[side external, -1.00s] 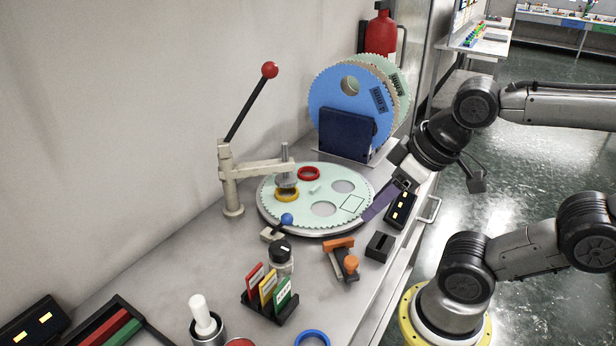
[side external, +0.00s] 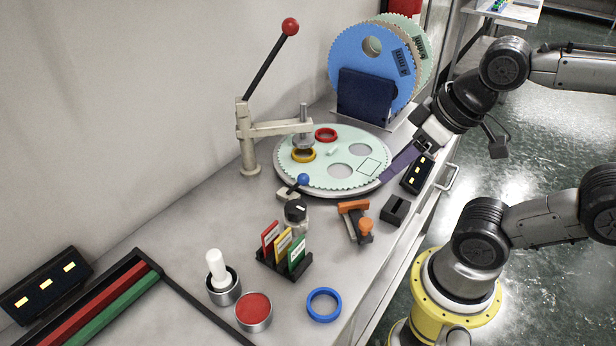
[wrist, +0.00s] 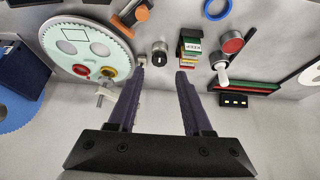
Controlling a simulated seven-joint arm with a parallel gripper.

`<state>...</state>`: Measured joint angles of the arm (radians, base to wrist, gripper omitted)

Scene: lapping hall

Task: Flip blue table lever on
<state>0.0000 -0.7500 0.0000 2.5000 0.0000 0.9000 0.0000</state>
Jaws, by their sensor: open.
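The blue table lever (side external: 303,180) is a short dark arm with a blue ball knob on a small pale base. It stands on the bench at the front edge of the toothed disc, behind a black knob. The lever tilts up toward the right. My gripper (side external: 384,179) is over the disc's right edge, to the right of the lever and apart from it. In the wrist view my gripper (wrist: 160,73) has its two purple fingers spread with nothing between them. The lever is not clear there, around the left fingertip.
The pale toothed disc (side external: 345,172) lies under a post with a red-balled long handle (side external: 270,60). The black knob (side external: 296,212), card rack (side external: 284,259), orange clamp (side external: 355,220) and black block (side external: 394,209) stand nearby. The wall is at the left.

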